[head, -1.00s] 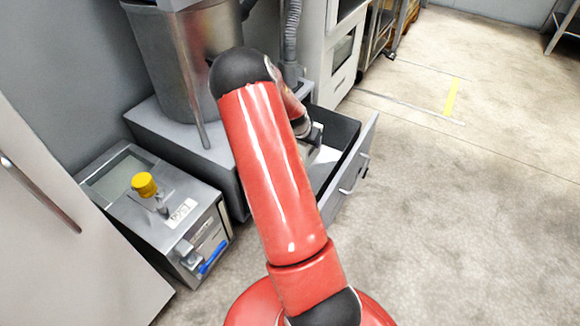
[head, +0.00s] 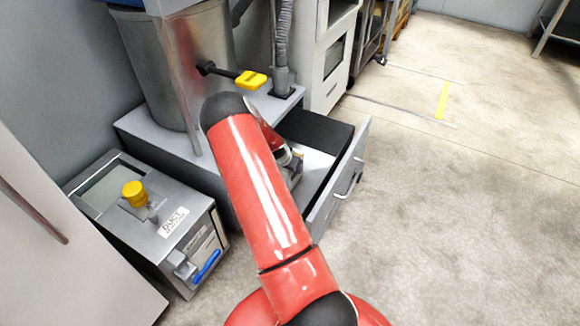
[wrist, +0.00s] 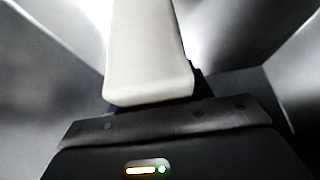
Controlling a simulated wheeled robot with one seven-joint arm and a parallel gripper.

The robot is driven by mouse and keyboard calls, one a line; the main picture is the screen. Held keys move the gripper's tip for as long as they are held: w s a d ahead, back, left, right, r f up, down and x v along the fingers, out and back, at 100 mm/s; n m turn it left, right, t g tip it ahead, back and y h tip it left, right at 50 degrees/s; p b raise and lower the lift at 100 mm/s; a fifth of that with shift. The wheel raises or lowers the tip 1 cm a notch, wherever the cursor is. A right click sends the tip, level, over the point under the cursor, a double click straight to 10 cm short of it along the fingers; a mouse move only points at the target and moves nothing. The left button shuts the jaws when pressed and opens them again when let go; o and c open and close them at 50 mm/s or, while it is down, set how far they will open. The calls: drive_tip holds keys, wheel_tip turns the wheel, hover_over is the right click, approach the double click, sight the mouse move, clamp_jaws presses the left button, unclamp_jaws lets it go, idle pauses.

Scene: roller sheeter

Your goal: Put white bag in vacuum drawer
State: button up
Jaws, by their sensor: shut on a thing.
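The vacuum drawer (head: 338,192) is pulled open at the base of the vacuum unit, its handle facing right. A pale white surface shows inside it in the head view (head: 317,162), which looks like part of the white bag, though I cannot clearly separate it from the drawer floor. My gripper (wrist: 148,50) reaches down into the drawer. Its pale fingers are shut, and bright white patches show on both sides of them in the wrist view. Grey drawer walls (wrist: 290,75) slope up at both sides. The fingertips and what they hold are mostly hidden.
The vacuum's metal drum (head: 180,70) stands behind the drawer, with a yellow-handled lever (head: 250,80) and a grey hose (head: 283,45) close to my arm. A metal box with a yellow knob (head: 133,192) stands at left. The floor at right is clear.

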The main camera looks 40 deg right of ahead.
drive_tip(key=o, duration=1.1)
drive_tip(key=p+v, duration=0.1)
drive_tip(key=v, duration=1.1)
drive_tip(key=shift+r+p, duration=0.1)
drive_tip(key=shift+p, duration=0.2)
drive_tip(key=shift+s, duration=0.1)
